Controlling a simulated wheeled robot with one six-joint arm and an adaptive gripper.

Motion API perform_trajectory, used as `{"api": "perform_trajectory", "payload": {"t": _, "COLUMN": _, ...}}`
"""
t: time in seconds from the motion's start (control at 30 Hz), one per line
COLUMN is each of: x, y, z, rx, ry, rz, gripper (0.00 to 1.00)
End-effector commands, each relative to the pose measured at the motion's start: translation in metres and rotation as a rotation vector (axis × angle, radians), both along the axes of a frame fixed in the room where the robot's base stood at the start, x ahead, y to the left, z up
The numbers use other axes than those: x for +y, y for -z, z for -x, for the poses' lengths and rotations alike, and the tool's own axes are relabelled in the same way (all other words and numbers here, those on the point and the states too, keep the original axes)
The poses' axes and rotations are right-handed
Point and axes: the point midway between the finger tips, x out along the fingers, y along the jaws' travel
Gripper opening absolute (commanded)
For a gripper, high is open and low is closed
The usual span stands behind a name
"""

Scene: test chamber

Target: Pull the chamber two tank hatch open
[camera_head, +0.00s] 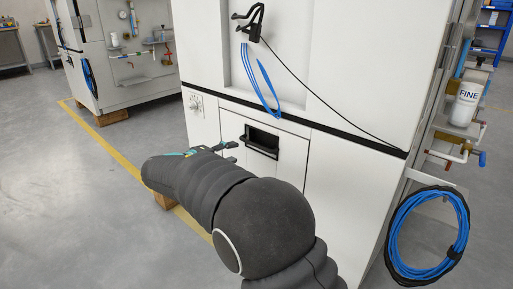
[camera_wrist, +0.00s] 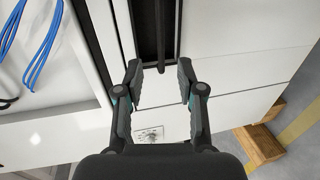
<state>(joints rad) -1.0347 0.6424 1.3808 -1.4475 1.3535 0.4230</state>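The tank hatch (camera_head: 288,165) is a white panel low on the front of a white cabinet, and it looks closed. It has a black recessed handle (camera_head: 262,141) near its top edge. In the wrist view the handle (camera_wrist: 158,28) appears turned upright at the top centre, with a dark bar along it. My gripper (camera_head: 226,149) is just left of the handle in the head view. In the wrist view my gripper (camera_wrist: 159,75) is open, its fingertips apart on either side of the near end of the handle bar. No contact shows. My arm hides the lower part of the hatch.
A blue cable (camera_head: 262,85) and a black clamp (camera_head: 250,20) hang above the hatch, with a thin black cord to the right. A coiled blue hose (camera_head: 430,235) hangs at the cabinet's right side. Wooden blocks (camera_wrist: 260,144) stand under the cabinet. Grey floor is open at left.

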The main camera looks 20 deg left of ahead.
Motion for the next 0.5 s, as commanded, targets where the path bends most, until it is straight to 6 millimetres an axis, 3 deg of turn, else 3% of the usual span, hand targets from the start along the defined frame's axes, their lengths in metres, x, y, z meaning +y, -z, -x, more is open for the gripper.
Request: {"api": "perform_trajectory", "payload": {"t": 0.5, "x": -0.037, "y": 0.020, "z": -0.085, "rx": 0.003, "ry": 0.005, "rz": 0.001, "gripper": 0.38}}
